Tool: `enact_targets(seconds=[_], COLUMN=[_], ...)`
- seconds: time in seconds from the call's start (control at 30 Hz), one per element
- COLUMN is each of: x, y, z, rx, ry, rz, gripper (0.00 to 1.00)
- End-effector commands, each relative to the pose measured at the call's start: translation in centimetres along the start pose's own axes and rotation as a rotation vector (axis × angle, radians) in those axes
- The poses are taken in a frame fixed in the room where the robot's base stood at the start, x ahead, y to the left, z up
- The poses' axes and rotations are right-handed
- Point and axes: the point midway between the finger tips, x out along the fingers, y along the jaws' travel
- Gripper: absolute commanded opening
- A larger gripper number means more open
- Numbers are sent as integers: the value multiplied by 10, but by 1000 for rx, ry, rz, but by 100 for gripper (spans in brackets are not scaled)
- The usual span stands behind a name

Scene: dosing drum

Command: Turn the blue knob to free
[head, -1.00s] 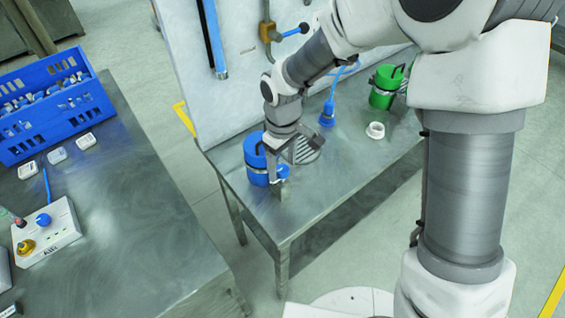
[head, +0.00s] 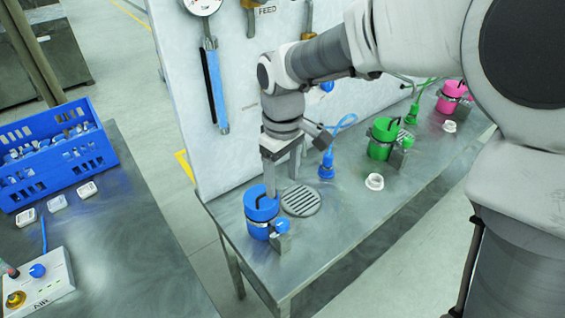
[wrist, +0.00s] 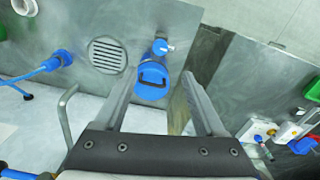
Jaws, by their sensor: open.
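The knob's pointer setting is too small to read.
A round grate (head: 301,201) and a blue plug with cable (head: 326,170) are behind the drum. A white ring (head: 374,182), green drum (head: 382,140) and pink drum (head: 449,98) stand further right. An upright panel (head: 230,130) backs the bench. Another blue knob (head: 37,270) is on a box at left.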

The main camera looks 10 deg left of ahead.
Motion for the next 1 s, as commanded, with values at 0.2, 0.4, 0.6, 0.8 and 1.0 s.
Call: enact_targets(seconds=[0.2,0.4,0.6,0.8,1.0], x=[-30,-37,-36,-36,-52], y=[0,0,0,0,10], z=[0,0,0,0,25], rx=[0,-1,-1,1,83], ry=[2,1,0,0,22], rz=[0,-1,-1,0,43], gripper=[72,72,72,72,72])
